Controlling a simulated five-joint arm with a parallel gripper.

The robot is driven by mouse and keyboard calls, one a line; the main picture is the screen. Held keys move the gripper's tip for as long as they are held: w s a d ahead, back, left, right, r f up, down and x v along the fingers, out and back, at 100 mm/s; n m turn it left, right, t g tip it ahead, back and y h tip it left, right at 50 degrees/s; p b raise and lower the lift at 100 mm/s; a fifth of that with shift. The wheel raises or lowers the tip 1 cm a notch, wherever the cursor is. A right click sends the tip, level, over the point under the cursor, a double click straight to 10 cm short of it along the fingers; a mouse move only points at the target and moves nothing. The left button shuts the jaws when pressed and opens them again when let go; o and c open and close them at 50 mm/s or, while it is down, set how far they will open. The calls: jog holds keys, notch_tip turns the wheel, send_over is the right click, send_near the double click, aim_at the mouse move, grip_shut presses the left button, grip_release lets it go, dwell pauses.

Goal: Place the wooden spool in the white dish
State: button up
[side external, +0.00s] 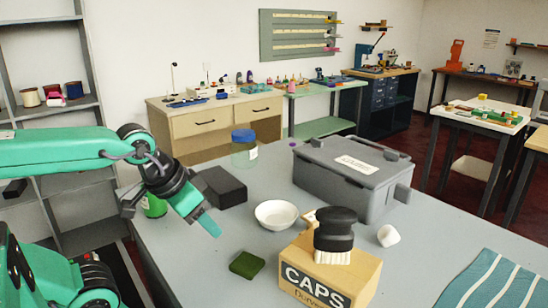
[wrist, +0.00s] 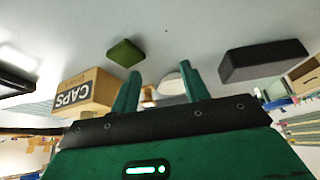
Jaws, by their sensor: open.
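The white dish (side external: 276,215) sits upright on the grey table and looks empty. It also shows in the wrist view (wrist: 168,87), partly hidden by a finger. A pale wooden piece (side external: 310,217), likely the wooden spool, is mostly hidden behind the black brush and the box. A small wooden-coloured piece (wrist: 148,94) also shows between my fingers in the wrist view, beyond them and apart. My gripper (side external: 207,224) is open and empty, above the table to the left of the dish, pointing down and right.
The CAPS box (side external: 318,272) stands at the front with a black brush (side external: 335,230) on top. A green sponge (side external: 247,264), dark block (side external: 224,187), jar (side external: 243,152), grey lidded bin (side external: 345,180), white piece (side external: 388,236) and striped cloth (side external: 493,283) surround the dish.

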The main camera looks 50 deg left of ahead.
dwell(0.4)
jog(key=g, duration=0.5)
send_over(313, 216)
jog(key=shift+s+a+r, duration=0.25)
jog(key=shift+s+r, duration=0.2)
jog(key=shift+w+d+f+g, duration=0.25)
jog(key=shift+w+f+g, duration=0.05)
jog(key=shift+w, duration=0.25)
jog(key=shift+f, duration=0.1)
jog(key=shift+f, duration=1.25)
jog(key=shift+f, duration=0.1)
